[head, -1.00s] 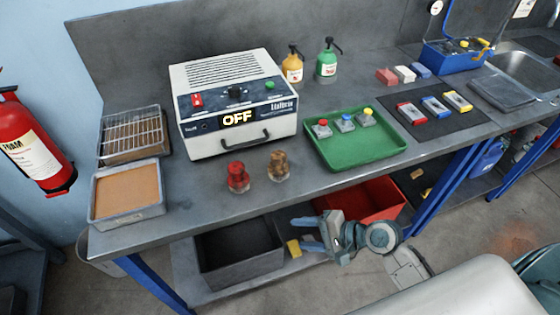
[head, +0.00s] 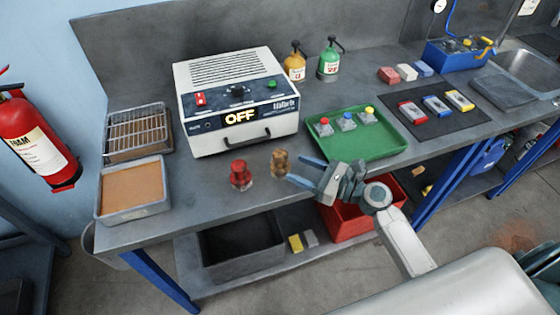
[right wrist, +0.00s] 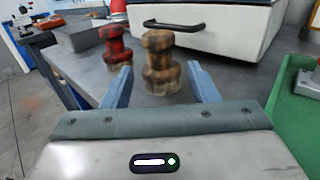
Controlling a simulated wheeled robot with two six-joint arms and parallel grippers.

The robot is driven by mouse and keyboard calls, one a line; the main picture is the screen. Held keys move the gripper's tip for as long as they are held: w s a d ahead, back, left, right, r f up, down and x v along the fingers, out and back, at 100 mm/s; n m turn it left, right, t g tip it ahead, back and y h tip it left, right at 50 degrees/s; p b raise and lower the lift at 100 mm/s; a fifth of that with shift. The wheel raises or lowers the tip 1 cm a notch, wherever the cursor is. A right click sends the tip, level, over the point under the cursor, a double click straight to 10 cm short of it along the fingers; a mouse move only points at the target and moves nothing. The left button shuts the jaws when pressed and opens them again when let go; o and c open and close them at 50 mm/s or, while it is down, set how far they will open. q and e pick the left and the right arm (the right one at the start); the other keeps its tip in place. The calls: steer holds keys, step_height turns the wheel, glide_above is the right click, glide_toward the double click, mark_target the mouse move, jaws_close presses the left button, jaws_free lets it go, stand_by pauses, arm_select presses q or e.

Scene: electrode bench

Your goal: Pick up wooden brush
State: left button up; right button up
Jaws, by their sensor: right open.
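The wooden brush (head: 280,163) stands upright on the grey bench, in front of the white machine. In the right wrist view the brush (right wrist: 160,62) is brown with a rounded knob and a pale base, ahead of the jaws and roughly between them. A red brush (head: 240,175) of like shape stands to its left; it also shows in the right wrist view (right wrist: 115,45). My right gripper (head: 297,172) is open and empty, its fingers pointing left toward the wooden brush, just to its right. My left gripper is not in view.
The green tray (head: 375,150) with several colour-topped pieces lies to the right of the brush. The white machine (head: 240,140) stands behind, its display reading OFF. A red bin (head: 345,225) and a dark bin (head: 240,262) sit on the shelf below the front edge.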

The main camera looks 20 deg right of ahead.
mark_target(286, 163)
steer(key=shift+w+a, duration=0.4)
steer(key=shift+w, duration=0.05)
steer(key=p+x, duration=0.2)
steer(key=x, duration=0.3)
steer(key=shift+r, duration=0.1)
steer(key=shift+w+a, duration=0.2)
steer(key=shift+s, duration=0.1)
steer(key=shift+c, duration=0.2)
steer(key=c, duration=1)
